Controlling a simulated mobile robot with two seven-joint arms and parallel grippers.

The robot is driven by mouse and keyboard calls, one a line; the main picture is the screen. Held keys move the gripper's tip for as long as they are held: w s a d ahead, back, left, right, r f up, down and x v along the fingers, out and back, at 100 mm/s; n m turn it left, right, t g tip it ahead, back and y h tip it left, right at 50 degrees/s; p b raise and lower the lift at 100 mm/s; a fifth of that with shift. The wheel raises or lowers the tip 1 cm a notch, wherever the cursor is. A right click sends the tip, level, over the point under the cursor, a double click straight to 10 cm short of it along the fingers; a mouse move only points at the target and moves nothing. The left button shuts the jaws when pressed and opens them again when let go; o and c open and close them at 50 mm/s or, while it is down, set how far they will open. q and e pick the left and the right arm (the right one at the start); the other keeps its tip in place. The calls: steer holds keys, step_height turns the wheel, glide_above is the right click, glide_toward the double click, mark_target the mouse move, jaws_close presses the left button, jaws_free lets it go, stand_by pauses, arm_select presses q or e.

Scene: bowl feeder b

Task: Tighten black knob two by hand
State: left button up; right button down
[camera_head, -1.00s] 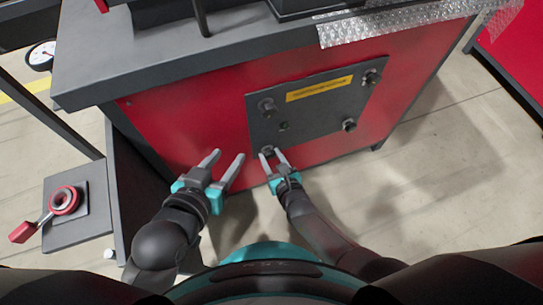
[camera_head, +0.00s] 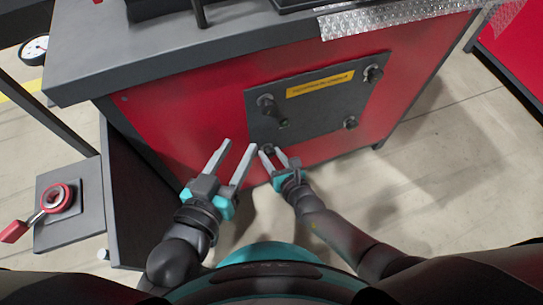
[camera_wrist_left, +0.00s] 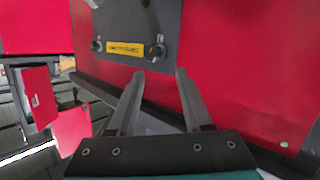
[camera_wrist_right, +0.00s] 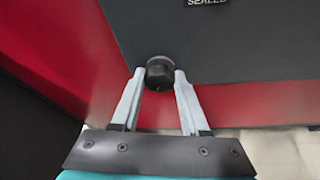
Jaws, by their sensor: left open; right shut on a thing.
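Black knobs sit at the corners of a dark panel (camera_head: 320,112) on the red cabinet front. The lower-left black knob (camera_head: 268,149) is partly covered by my right gripper (camera_head: 272,153). In the right wrist view this round knob (camera_wrist_right: 159,71) sits between the fingertips, and the gripper is shut on it. The upper-left knob (camera_head: 266,103), upper-right knob (camera_head: 373,73) and lower-right knob (camera_head: 350,122) are untouched. My left gripper (camera_head: 239,146) is open and empty, left of the held knob. In the left wrist view two knobs show beyond its fingers, one of them a right-hand knob (camera_wrist_left: 156,52).
A yellow label (camera_head: 320,83) is on the panel. A grey bench top (camera_head: 130,65) overhangs the cabinet. At left, a red-handled lever (camera_head: 55,199) stands on a grey plate. The floor right of my right arm is clear.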

steer(key=shift+d+f+m+y+b, duration=0.15)
steer(key=shift+m+y+b, duration=0.25)
steer(key=shift+m, duration=0.2)
steer(key=shift+m+y, duration=0.3)
steer(key=shift+m, duration=0.1)
arm_select(q)
steer(key=shift+s+d+r+n+t, duration=0.15)
steer(key=shift+s+d+r+t, duration=0.15)
steer(key=shift+t, duration=0.2)
steer(key=shift+s+d+r+n+t, duration=0.1)
steer(key=shift+s+r+n+t, duration=0.05)
steer(key=shift+r+t, duration=0.3)
arm_select(e)
steer(key=shift+m+y, duration=0.3)
steer(key=shift+m, duration=0.1)
arm_select(q)
steer(key=shift+f, duration=0.1)
arm_select(e)
steer(key=shift+c, duration=2)
jaws_free()
